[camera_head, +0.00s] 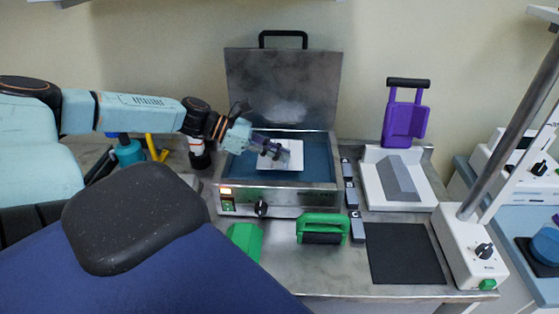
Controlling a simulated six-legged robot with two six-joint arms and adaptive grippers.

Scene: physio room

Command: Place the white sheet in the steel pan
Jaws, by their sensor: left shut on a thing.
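The steel pan (321,166) stands open at the back of the steel bench, with its lid raised against the wall and blue inside. The white sheet (294,161) is over the inside of the pan, and I cannot tell whether it touches the bottom. My left gripper (281,151) is shut on the white sheet near its upper middle, and its fingers hide part of it. My right gripper is not in view.
A green-handled block (323,229), a green piece (244,241) and a black mat (404,253) lie in front. Small grey blocks (350,196) line the pan's right side. A purple holder (405,118) and grey wedge (398,178) stand right. A dark padded seat (138,215) fills the left front.

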